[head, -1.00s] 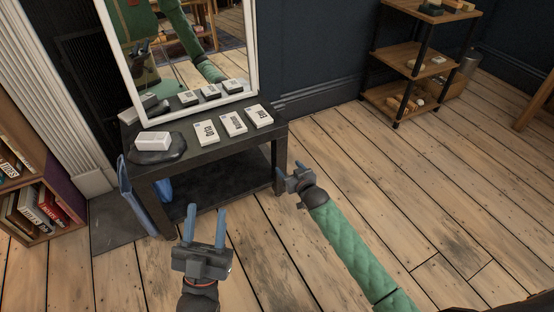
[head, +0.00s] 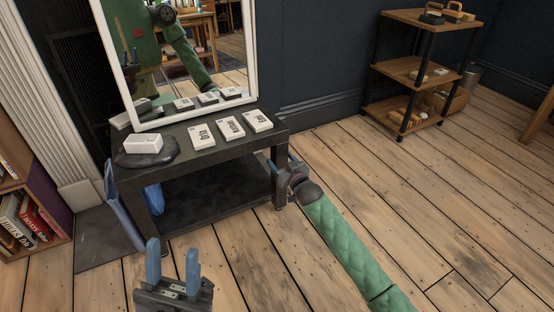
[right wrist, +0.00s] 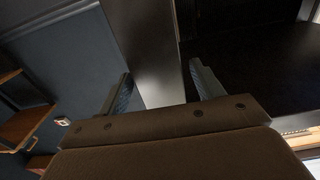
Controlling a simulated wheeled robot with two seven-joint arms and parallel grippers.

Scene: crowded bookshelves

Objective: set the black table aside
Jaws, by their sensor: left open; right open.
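The black table (head: 185,137) stands against the dark wall, with a lower shelf (head: 215,195) close to the floor. My right gripper (head: 281,168) is open at the table's front right leg. In the right wrist view its two fingers (right wrist: 164,88) lie on either side of the dark leg (right wrist: 150,45); I cannot tell whether they touch it. My left gripper (head: 172,252) is open and empty, in front of the table and nearer to me, over the floor.
On the table are a white-framed mirror (head: 254,60), several white boxes (head: 230,127) and a dark flat stone-like piece (head: 132,157). A blue folder-like thing (head: 122,205) leans at its left side. A bookcase (head: 63,205) stands left, a shelf unit (head: 402,69) at right.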

